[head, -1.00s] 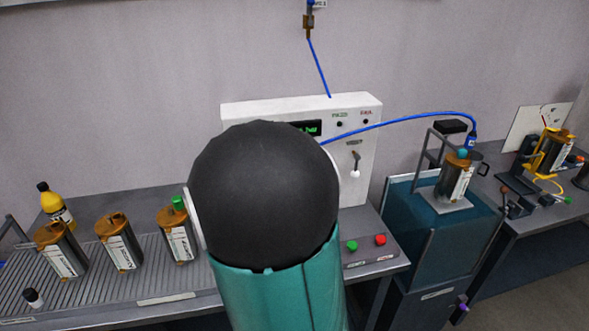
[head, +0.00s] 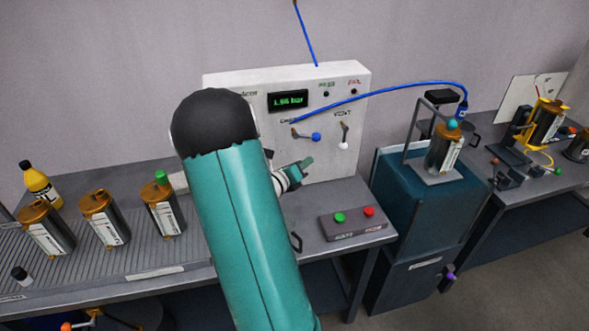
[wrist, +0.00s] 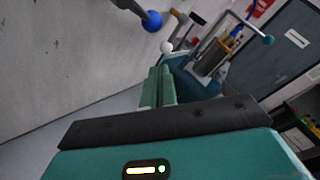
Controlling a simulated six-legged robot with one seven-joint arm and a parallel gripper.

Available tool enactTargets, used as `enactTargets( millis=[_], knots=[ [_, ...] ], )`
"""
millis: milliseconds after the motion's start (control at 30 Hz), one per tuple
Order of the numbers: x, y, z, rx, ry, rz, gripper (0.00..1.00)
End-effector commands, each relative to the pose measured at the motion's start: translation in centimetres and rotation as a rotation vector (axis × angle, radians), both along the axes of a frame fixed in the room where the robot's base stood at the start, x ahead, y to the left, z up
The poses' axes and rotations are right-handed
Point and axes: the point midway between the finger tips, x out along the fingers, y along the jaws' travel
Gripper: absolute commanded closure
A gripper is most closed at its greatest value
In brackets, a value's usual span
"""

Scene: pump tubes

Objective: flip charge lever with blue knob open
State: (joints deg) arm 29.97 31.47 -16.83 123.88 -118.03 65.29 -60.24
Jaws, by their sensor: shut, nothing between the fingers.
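The charge lever with its blue knob (head: 316,137) is on the white panel (head: 240,80). Its handle lies nearly level, with the knob to the right of the pivot. The blue knob also shows at the top of the wrist view (wrist: 152,21). My gripper (head: 309,162) is just below the knob in the head view, apart from it. Its green fingers (wrist: 158,84) are together and empty in the wrist view. The vent lever with a white knob (head: 343,146) hangs downward to the right.
A display reading about 1.96 bar (head: 288,100) is above the charge lever. A blue hose (head: 385,90) arches right to a canister (head: 443,152). A box with green and red buttons (head: 352,223) sits below. Several canisters (head: 103,218) stand at left.

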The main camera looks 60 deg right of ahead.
Motion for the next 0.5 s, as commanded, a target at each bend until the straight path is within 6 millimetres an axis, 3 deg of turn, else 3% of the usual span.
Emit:
enactTargets(
  millis=[100, 200, 500],
  knots=[
    [-0.5, -2.5, -0.2, 0.0, 0.0, -0.003, 1.0],
    [0.3, -3.9, 0.8, -0.001, -0.004, 0.0, 1.0],
    [1.2, -5.6, 1.7, 0.001, -0.001, 0.003, 1.0]
  ],
)
